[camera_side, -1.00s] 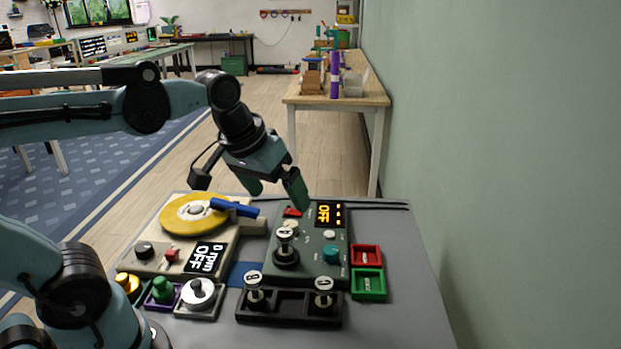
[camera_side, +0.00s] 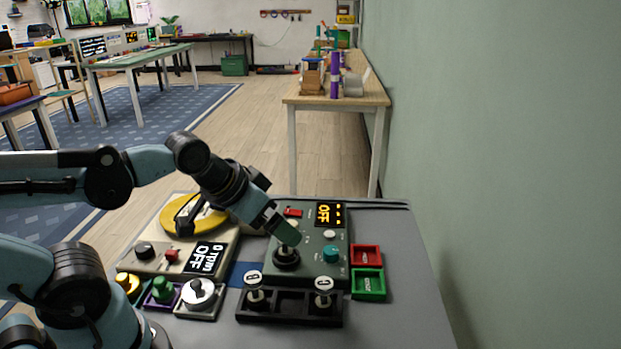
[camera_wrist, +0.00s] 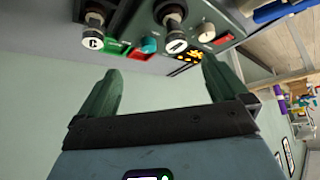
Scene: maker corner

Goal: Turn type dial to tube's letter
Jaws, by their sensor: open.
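The tester carries a teal knob (camera_side: 331,253), also in the wrist view (camera_wrist: 148,45), and a cream knob (camera_wrist: 206,32). I cannot tell which knob is the type dial, nor read its setting. My gripper (camera_side: 287,233) is open and empty above the tester; in the side view it overlaps the tube's top. Both green fingers (camera_wrist: 163,78) are apart in the wrist view.
A black rack (camera_side: 290,309) in front holds tubes B (camera_side: 252,277) and C (camera_side: 324,284), with an empty middle slot. Red (camera_side: 366,256) and green (camera_side: 368,284) trays stand right of the tester. A turntable (camera_side: 190,225) is on the left. A wall bounds the right.

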